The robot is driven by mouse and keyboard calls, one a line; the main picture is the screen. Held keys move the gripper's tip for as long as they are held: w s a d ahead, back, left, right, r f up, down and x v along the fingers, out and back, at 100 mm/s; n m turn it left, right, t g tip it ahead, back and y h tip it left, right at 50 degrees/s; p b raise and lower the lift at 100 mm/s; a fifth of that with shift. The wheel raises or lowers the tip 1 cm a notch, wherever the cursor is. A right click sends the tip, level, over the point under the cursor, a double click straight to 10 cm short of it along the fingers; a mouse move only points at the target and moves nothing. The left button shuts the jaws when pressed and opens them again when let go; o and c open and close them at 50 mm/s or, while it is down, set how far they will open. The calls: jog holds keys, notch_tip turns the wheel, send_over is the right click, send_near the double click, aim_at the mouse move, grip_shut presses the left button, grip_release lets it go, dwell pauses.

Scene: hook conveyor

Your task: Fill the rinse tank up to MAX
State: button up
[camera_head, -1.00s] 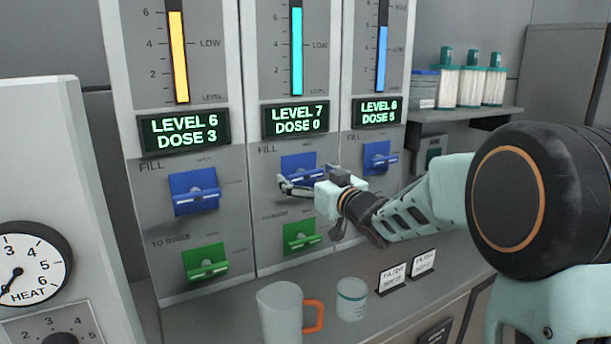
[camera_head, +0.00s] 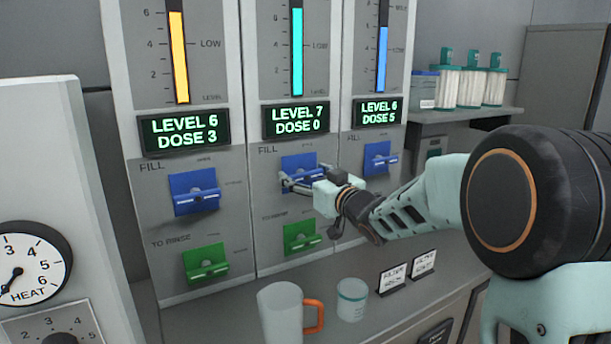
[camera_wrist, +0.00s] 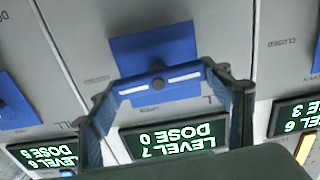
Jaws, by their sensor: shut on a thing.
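Three tank columns stand side by side, each with a level bar, a display, a blue FILL lever and, on the left and middle ones, a green lever. My gripper (camera_head: 291,181) is at the middle blue FILL lever (camera_head: 305,163). In the wrist view, which is upside down, its fingers (camera_wrist: 163,84) close on the two ends of the lever's bar (camera_wrist: 160,81). No MAX mark is legible.
The left display (camera_head: 184,132) reads LEVEL 6, DOSE 3; the right one (camera_head: 376,111) reads LEVEL 6, DOSE 5. A jug with an orange handle (camera_head: 281,315) and a small cup (camera_head: 352,300) stand on the counter below. Several filter cartridges (camera_head: 470,86) stand on the right shelf.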

jog(key=shift+n+b, duration=0.3)
jog(key=shift+b, duration=0.1)
jog(key=n+b, duration=0.4)
jog(key=shift+a+f+n, duration=0.1)
jog(key=shift+f+n, duration=0.15)
jog(key=shift+n, duration=0.05)
jog(key=shift+s+a+r+n+b, duration=0.1)
jog(key=shift+s+n+b, duration=0.05)
jog(key=shift+n+b, duration=1.85)
jog(key=shift+n, duration=0.4)
jog(key=o, duration=1.2)
jog(key=v, duration=1.2)
